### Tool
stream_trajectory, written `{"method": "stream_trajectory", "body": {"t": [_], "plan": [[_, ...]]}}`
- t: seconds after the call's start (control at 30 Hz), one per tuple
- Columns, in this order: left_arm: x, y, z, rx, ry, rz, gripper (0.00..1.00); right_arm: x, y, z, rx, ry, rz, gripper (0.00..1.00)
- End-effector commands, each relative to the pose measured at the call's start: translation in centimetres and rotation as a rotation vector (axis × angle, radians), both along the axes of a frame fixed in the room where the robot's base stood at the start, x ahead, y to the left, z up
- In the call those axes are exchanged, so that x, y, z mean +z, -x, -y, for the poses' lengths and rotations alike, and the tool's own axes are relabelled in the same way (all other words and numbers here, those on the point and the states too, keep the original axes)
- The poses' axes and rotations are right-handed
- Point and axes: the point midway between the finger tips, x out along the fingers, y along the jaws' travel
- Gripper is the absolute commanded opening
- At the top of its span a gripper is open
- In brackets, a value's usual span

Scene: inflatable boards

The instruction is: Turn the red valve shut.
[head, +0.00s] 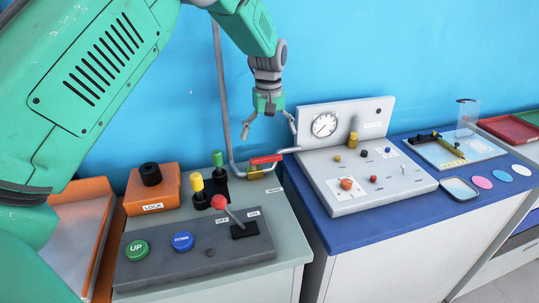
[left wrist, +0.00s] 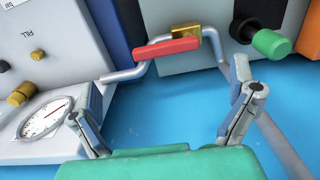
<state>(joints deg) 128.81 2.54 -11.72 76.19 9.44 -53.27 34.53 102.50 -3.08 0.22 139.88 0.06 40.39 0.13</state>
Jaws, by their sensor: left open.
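The red valve handle (head: 266,159) sits on a brass valve body (head: 256,174) in a grey pipe (head: 233,150) behind the grey cabinet's back edge. The handle lies roughly along the pipe. In the left wrist view, the red handle (left wrist: 165,48) and brass body (left wrist: 186,31) are near the top centre, beyond my fingertips. My left gripper (head: 268,134) points down above the handle, open and empty, its fingers spread wide and apart from it. Both fingers of the left gripper (left wrist: 158,92) show in the wrist view. My right gripper is not in view.
A control box (head: 205,248) with a red-knobbed lever and buttons lies on the grey cabinet. Green and yellow knobs (head: 218,158) stand left of the valve. A gauge panel (head: 370,180) stands close on its right on a blue-topped cabinet. The blue wall is behind.

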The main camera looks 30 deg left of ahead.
Motion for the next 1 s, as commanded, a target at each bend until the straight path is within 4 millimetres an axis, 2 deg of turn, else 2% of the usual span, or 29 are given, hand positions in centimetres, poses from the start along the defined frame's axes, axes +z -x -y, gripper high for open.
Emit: {"method": "stream_trajectory", "body": {"t": [0.1,0.3,0.5,0.8,0.87,1.0], "plan": [[-2.7,0.2,-0.3,0.000,0.004,-0.003,1.00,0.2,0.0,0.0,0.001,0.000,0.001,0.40],[-5.8,0.2,0.0,0.000,0.001,0.000,1.00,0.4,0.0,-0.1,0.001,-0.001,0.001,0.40],[-7.2,0.1,0.4,-0.001,-0.004,0.002,1.00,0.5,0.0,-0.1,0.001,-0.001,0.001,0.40],[-7.5,0.1,0.0,-0.001,0.000,0.003,1.00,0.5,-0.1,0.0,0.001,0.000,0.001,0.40],[-7.5,0.1,0.0,0.000,0.001,0.002,0.79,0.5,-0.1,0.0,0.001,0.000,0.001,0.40],[-7.6,0.0,-0.2,0.000,0.002,0.004,0.30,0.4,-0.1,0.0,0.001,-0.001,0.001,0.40]]}}
